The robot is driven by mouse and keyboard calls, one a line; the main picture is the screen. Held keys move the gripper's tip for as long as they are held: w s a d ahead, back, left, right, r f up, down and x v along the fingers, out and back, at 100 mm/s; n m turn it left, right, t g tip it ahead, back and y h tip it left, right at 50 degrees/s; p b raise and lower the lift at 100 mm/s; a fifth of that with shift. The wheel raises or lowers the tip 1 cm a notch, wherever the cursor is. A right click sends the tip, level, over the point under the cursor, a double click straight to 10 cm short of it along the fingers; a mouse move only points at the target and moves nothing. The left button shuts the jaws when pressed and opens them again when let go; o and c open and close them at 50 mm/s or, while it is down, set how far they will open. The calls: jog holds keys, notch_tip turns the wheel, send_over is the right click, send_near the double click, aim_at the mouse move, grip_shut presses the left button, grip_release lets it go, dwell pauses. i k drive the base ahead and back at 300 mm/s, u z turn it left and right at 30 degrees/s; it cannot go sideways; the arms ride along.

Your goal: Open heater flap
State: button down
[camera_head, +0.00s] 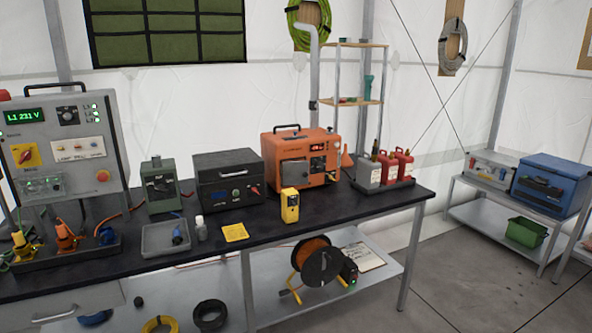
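An orange box-shaped unit (271,147), which looks like the heater, stands on the dark workbench (357,205) right of the middle. It has a black top handle, a small red-lit display and some dark controls on its front. My gripper is not in this view.
A yellow handheld device (290,205) stands in front of the orange unit. A black box (228,178) is close on its left. Red and grey canisters (388,168) stand on a tray to its right. A yellow card (235,232) lies near the bench's front edge.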

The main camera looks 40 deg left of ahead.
aim_at(294, 173)
jog(key=u, duration=0.3)
jog(key=i, duration=0.6)
jog(key=u, duration=0.7)
jog(key=i, duration=0.6)
jog(key=u, duration=0.75)
jog(key=i, duration=0.6)
jog(key=u, duration=0.3)
jog(key=k, duration=0.9)
jog(key=u, duration=0.3)
jog(key=i, duration=0.1)
jog(key=z, duration=0.2)
